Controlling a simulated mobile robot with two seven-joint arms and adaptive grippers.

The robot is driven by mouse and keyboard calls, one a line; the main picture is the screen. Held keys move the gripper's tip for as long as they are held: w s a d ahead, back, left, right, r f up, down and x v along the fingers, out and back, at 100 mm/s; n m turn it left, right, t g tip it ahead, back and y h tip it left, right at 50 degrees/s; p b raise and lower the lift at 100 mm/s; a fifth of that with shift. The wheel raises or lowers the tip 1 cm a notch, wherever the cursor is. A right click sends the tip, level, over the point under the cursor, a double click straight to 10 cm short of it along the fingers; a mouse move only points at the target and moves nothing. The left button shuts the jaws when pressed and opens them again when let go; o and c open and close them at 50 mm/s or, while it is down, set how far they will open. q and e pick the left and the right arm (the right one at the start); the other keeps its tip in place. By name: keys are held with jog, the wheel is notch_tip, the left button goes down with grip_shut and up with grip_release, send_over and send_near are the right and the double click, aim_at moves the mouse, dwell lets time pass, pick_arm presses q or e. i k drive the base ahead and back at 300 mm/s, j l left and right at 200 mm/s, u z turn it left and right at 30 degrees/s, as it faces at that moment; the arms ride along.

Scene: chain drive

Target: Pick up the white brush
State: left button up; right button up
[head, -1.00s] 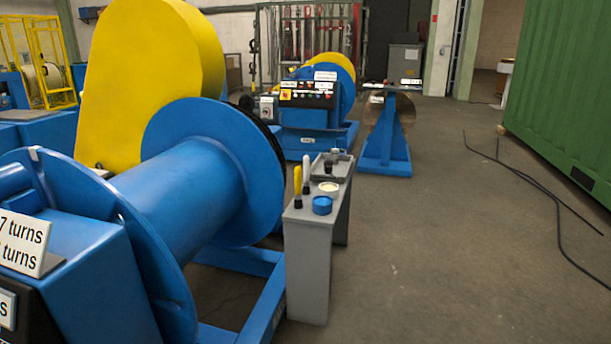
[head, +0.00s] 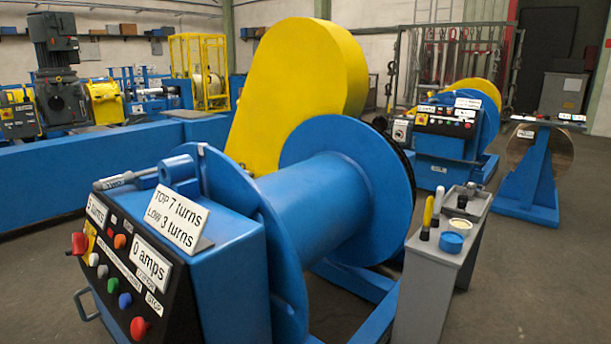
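The white brush (head: 437,205) stands upright with its dark end down on the grey stand (head: 428,290), at the right of the head view. A yellow brush (head: 427,212) stands upright just left of it. A blue tin (head: 451,243) and an open tin with pale contents (head: 460,226) sit beside them on the stand top. Neither of my grippers shows in the head view.
A large blue drum (head: 320,205) with a yellow guard (head: 300,85) stands left of the stand. A blue control console (head: 170,270) fills the near left. A grey tray (head: 472,200) lies at the stand's far end. Floor (head: 540,280) is clear on the right.

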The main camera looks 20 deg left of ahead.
aim_at(434, 223)
jog(key=k, duration=0.45)
jog(key=i+l+z, duration=0.55)
jog(key=i+z, duration=0.3)
jog(key=i, duration=0.2)
jog(key=i+l, duration=0.15)
jog(key=i, duration=0.65)
jog(key=i+l, duration=0.15)
jog(key=i, duration=0.7)
jog(key=i+l+u, duration=0.1)
jog(key=i+u, duration=0.3)
jog(key=i+l+u, duration=0.2)
jog(key=u, duration=0.2)
jog(key=i+l+u, duration=0.35)
